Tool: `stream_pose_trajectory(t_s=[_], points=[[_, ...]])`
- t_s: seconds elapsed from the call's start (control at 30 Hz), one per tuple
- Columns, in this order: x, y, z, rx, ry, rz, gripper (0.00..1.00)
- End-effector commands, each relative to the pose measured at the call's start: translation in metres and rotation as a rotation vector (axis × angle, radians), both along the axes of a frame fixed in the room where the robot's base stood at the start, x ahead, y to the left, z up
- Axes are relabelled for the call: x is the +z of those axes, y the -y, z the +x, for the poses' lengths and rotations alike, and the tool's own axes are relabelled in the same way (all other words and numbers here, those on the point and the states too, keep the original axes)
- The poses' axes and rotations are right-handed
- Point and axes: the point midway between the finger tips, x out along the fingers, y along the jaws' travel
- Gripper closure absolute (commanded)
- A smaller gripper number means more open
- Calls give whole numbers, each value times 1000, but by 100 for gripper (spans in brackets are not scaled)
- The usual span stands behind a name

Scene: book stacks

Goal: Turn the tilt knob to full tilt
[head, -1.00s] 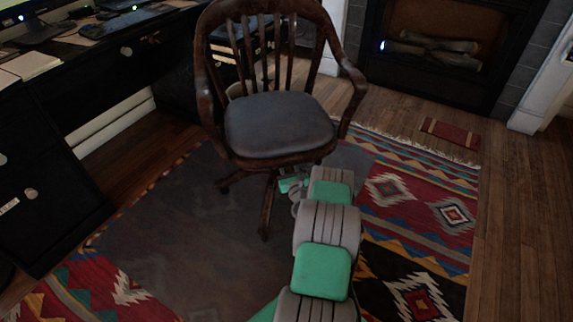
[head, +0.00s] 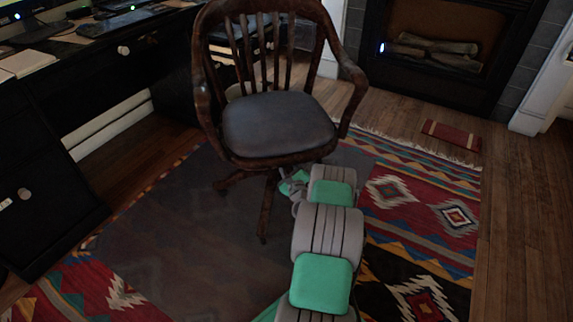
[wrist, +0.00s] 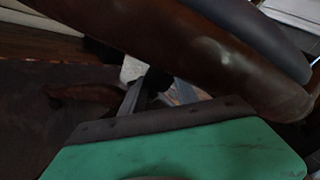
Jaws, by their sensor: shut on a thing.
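A dark wooden swivel armchair (head: 278,126) with a grey seat pad stands on the rug. In the wrist view the brown underside edge of its seat (wrist: 180,40) crosses the top of the picture. My gripper (head: 290,186) is under the front of the seat, beside the chair's central post. In the wrist view my gripper (wrist: 140,92) reaches in below the seat edge and is shut on a small dark piece, the tilt knob (wrist: 157,79). The knob is mostly hidden and dark, so its turn angle cannot be told.
A black desk (head: 95,75) stands at the left and a fireplace (head: 440,50) at the back right. A patterned rug (head: 430,215) and a dark floor mat (head: 190,235) lie under the chair. The chair's legs are close to my gripper.

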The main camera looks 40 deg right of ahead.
Motion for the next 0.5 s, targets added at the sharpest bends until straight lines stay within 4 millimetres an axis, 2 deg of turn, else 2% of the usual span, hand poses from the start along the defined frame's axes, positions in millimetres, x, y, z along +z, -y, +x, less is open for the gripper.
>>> stream_pose_trajectory(t_s=[0.4, 0.43, 0.5], points=[[0, 0, 0, 0, -4, -8, 100], [0, 0, 0, -1, -3, -7, 62], [0, 0, 0, -1, -3, -7, 56]])
